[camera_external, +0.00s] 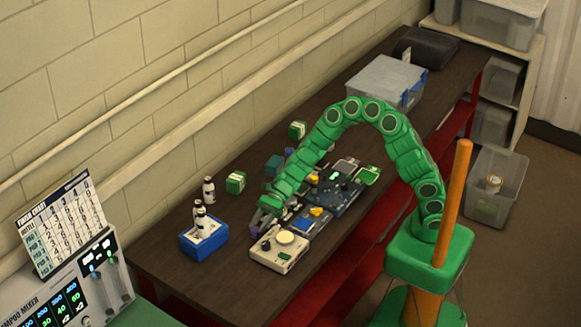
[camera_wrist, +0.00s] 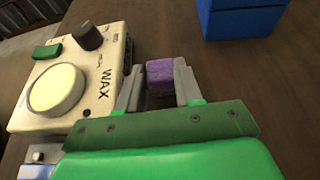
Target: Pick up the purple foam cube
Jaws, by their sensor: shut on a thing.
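The purple foam cube (camera_wrist: 159,70) sits between the two grey fingers of my gripper (camera_wrist: 159,86) in the wrist view. The gripper is shut on it, beside the cream box marked WAX. In the external view my gripper (camera_external: 264,222) is at the end of the green arm, low over the dark table. Only a small purple patch of the cube (camera_external: 255,228) shows there. I cannot tell whether the cube touches the table.
The cream WAX box (camera_external: 279,256) stands close by, with a round pad and a dark knob. A blue holder (camera_external: 204,249) with white bottles is to the left. Several devices crowd the table to the right. Bare table (camera_external: 170,262) lies left of the blue holder.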

